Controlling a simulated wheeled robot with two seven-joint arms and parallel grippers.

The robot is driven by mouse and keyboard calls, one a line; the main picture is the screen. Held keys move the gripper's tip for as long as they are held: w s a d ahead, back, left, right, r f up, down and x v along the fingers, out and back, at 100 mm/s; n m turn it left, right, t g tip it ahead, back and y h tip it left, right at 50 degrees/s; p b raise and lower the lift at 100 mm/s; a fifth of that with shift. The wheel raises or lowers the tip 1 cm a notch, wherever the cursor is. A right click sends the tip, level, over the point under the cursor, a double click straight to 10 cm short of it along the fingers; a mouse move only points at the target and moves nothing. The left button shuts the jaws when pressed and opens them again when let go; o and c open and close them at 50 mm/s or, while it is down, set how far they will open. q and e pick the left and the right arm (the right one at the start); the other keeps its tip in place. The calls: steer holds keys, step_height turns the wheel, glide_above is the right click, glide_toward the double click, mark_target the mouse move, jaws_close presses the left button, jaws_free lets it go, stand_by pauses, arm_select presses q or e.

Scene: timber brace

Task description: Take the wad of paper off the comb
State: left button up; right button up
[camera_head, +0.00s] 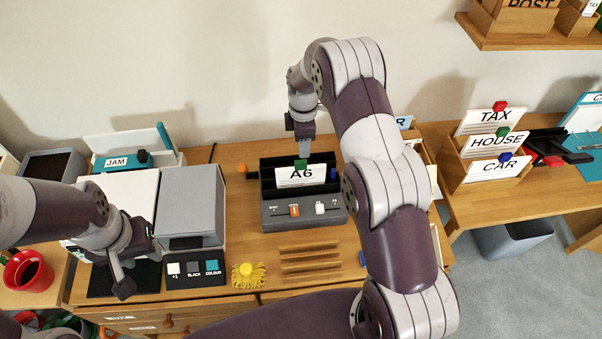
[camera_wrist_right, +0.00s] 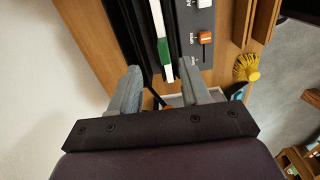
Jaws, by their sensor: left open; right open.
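The comb's teeth cannot be made out. In the right wrist view the wad is a thin white strip (camera_wrist_right: 157,25) with the green clip (camera_wrist_right: 163,51). My right gripper (camera_head: 304,148) is open above the back of the machine. Its fingertips (camera_wrist_right: 160,75) lie to either side of the strip's near end; whether they reach down to it is unclear. My left gripper (camera_head: 122,283) is open and empty over a black pad at left.
The machine has an orange slider (camera_head: 294,210) and a white one (camera_head: 320,208). A grey-lidded device (camera_head: 190,205), yellow brush (camera_head: 247,276) and wooden slats (camera_head: 310,260) are nearby. A rack of TAX, HOUSE and CAR cards (camera_head: 462,178) stands right. My right arm hides part of the desk.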

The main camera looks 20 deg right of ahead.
mark_target(300, 167)
steer(key=f+p, duration=0.1)
steer(key=f, duration=0.3)
steer(key=f+p, duration=0.2)
steer(key=f, duration=0.2)
steer(key=a+f+p, duration=0.1)
steer(key=f, duration=0.3)
steer(key=shift+s+f+p, duration=0.1)
steer(key=shift+s+p, duration=0.1)
steer(key=shift+p, duration=0.2)
steer(key=shift+w+f, duration=0.1)
steer(key=shift+f, duration=0.1)
steer(key=shift+r, duration=0.1)
jaws_close()
